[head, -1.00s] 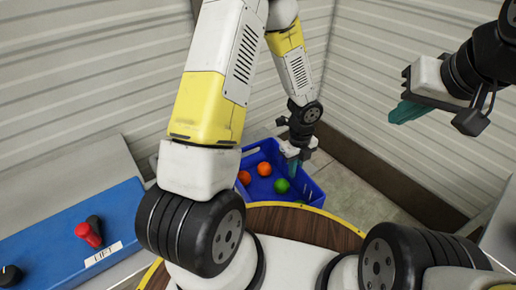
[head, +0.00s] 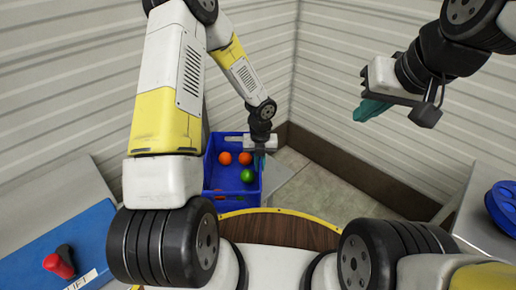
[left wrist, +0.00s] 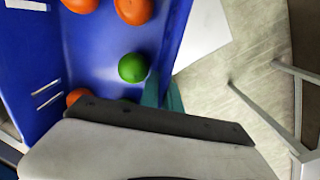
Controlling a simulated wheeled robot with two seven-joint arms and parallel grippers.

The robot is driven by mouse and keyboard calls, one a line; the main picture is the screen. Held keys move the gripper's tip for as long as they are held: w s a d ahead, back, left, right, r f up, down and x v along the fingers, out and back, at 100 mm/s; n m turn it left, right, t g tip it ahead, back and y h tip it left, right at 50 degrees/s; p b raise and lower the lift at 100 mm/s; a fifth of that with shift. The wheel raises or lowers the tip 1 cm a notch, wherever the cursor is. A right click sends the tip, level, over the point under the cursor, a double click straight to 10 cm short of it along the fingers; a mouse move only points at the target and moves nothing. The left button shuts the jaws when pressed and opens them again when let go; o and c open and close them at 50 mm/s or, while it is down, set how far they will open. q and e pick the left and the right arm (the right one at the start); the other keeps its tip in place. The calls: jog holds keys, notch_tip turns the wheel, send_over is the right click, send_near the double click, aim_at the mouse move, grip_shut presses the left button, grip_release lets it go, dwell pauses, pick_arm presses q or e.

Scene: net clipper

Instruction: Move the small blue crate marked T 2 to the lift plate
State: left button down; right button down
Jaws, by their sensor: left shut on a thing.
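A blue crate (head: 225,182) stands beyond the round wooden top, with orange balls and a green ball inside. No T 2 mark shows on it. My left gripper (head: 259,160) is at the crate's right wall, shut on that wall. The left wrist view shows its teal fingers (left wrist: 165,97) at the wall of the crate (left wrist: 100,45), beside the green ball. My right gripper (head: 371,108) hangs high at the right, away from the crate; its teal fingers overlap, so its opening is unclear. I cannot tell which surface is the lift plate.
A blue panel (head: 40,245) with a red knob (head: 60,263) and a LIFT label is at lower left. A pale flat plate (head: 281,180) lies right of the crate. A grey surface with a blue round object (head: 503,205) is at right. Ribbed walls and a dark skirting enclose the floor.

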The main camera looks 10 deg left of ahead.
pick_arm(q)
jog(key=shift+w+a+f, duration=0.1)
jog(key=shift+w+a, duration=1)
jog(key=shift+w, duration=0.15)
jog(key=shift+w+a+f, duration=0.1)
jog(key=shift+f, duration=0.8)
jog(key=shift+w+a+f, duration=0.1)
jog(key=shift+f, duration=0.9)
jog(key=c, duration=1.6)
grip_release()
jog(key=shift+o, duration=0.2)
